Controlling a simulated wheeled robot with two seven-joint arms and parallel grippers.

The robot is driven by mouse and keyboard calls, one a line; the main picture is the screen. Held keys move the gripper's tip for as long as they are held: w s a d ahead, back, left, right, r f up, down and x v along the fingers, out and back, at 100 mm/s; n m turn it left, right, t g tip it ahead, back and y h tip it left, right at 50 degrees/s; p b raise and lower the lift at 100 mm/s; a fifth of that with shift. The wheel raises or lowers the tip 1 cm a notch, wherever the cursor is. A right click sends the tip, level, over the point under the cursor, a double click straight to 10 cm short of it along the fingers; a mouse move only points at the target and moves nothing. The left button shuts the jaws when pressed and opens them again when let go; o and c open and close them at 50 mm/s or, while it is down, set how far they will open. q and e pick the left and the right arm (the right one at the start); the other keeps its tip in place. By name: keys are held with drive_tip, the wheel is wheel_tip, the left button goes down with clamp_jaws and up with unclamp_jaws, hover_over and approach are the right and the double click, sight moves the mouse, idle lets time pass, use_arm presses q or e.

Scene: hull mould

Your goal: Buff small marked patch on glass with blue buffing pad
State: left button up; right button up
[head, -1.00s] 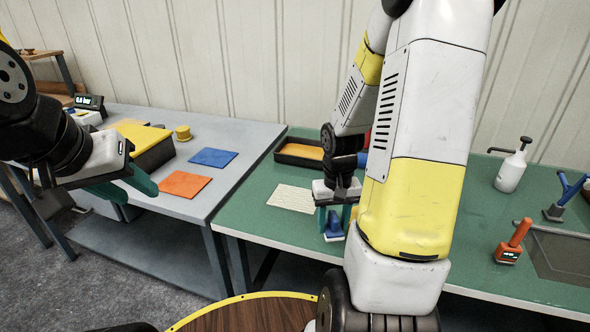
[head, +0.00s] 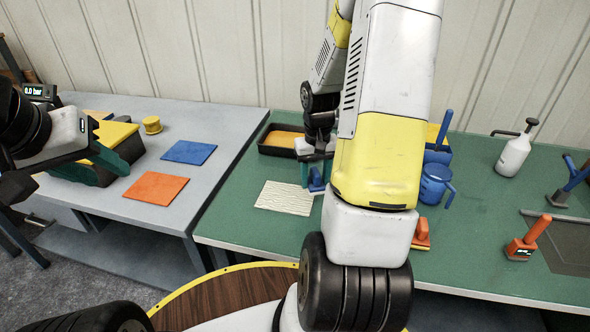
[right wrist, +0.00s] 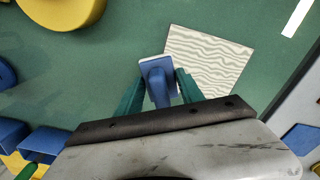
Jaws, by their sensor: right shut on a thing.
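My right gripper (head: 317,172) is shut on a blue pad with a handle (head: 316,182), beside the right rear corner of a cream wavy-patterned sheet (head: 284,198). In the right wrist view my right gripper (right wrist: 160,92) has its teal fingers on both sides of the blue pad (right wrist: 158,75), whose pale underside edge shows. The patterned sheet (right wrist: 210,60) lies just beside it there. I cannot tell whether the pad touches the table. A dark grey panel (head: 575,253), possibly the glass, lies at the far right; no marked patch is discernible. My left gripper (head: 95,172) looks open and empty over the grey table.
Blue (head: 189,152) and orange (head: 156,188) squares lie on the grey table (head: 215,120). A tray with orange contents (head: 280,140), blue mug (head: 435,185), white pump bottle (head: 513,155) and orange-handled tool (head: 528,237) stand on the green table (head: 470,240). My right arm hides its middle.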

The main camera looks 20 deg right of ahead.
drive_tip(key=shift+w+d, duration=0.3)
drive_tip(key=shift+w, duration=0.25)
drive_tip(key=shift+w+d, duration=0.3)
drive_tip(key=shift+w, duration=0.25)
approach(272, 195)
drive_tip(key=w, duration=0.1)
drive_tip(key=w+f, duration=0.1)
drive_tip(key=w, duration=0.1)
drive_tip(key=w+f, duration=0.1)
drive_tip(key=w, duration=0.1)
drive_tip(key=shift+a+f, duration=0.15)
drive_tip(key=shift+f, duration=0.05)
drive_tip(key=s+a, duration=0.1)
drive_tip(key=s, duration=0.1)
drive_tip(key=s+a, duration=0.2)
drive_tip(key=s+a+f, duration=0.1)
drive_tip(key=s+a, duration=0.1)
drive_tip(key=shift+s, duration=0.2)
drive_tip(key=shift+w+f, duration=0.1)
drive_tip(key=shift+f, duration=0.65)
drive_tip(key=shift+f, duration=0.75)
drive_tip(key=shift+d, duration=0.15)
